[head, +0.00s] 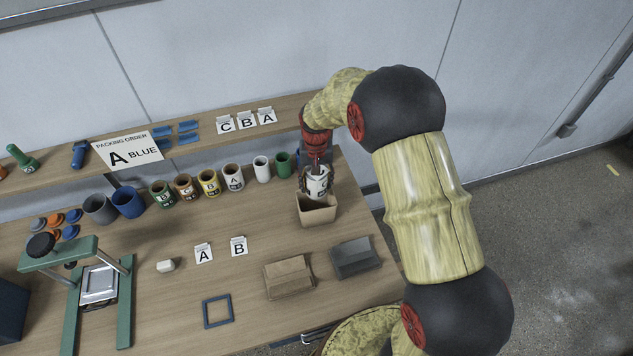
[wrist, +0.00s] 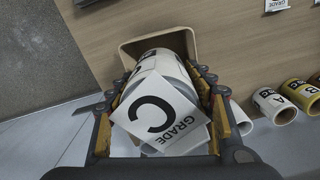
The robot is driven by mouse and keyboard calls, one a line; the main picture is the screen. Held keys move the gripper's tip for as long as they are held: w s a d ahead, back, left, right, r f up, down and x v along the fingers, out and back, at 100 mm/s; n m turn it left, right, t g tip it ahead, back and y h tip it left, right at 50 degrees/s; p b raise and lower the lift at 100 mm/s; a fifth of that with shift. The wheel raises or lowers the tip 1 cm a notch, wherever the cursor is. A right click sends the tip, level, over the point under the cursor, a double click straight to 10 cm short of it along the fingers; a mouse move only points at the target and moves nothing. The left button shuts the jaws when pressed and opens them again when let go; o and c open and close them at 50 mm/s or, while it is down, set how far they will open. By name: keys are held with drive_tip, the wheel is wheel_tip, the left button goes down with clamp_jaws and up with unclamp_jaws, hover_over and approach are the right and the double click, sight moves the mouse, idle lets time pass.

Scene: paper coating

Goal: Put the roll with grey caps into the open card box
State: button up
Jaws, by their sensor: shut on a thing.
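My gripper (head: 316,175) points down above the open card box (head: 318,215) at the right of the table. It is shut on a white roll (head: 317,188) with dark print, upright at the box mouth. In the wrist view the fingers (wrist: 168,78) lie on both sides of the roll (wrist: 158,66). A square white face reading "C GRADE" (wrist: 163,115) covers much of its near end. The box (wrist: 128,48) shows beyond the roll. Grey caps cannot be made out clearly, and the roll's far end is hidden.
A row of rolls stands left of the box, including a white A roll (head: 234,178) and a yellow roll (head: 209,183). Brown (head: 289,277) and dark grey (head: 355,258) boxes lie in front. A green press (head: 124,300) stands at the left.

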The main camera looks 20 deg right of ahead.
drive_tip(key=shift+f+b, duration=2.7)
drive_tip(key=shift+f, duration=2.2)
drive_tip(key=o, duration=1.3)
drive_tip(key=o, duration=0.3)
drive_tip(key=shift+o, duration=1)
drive_tip(key=shift+r, duration=0.1)
drive_tip(key=shift+r+p, duration=2.9)
drive_tip(key=shift+r, duration=2.05)
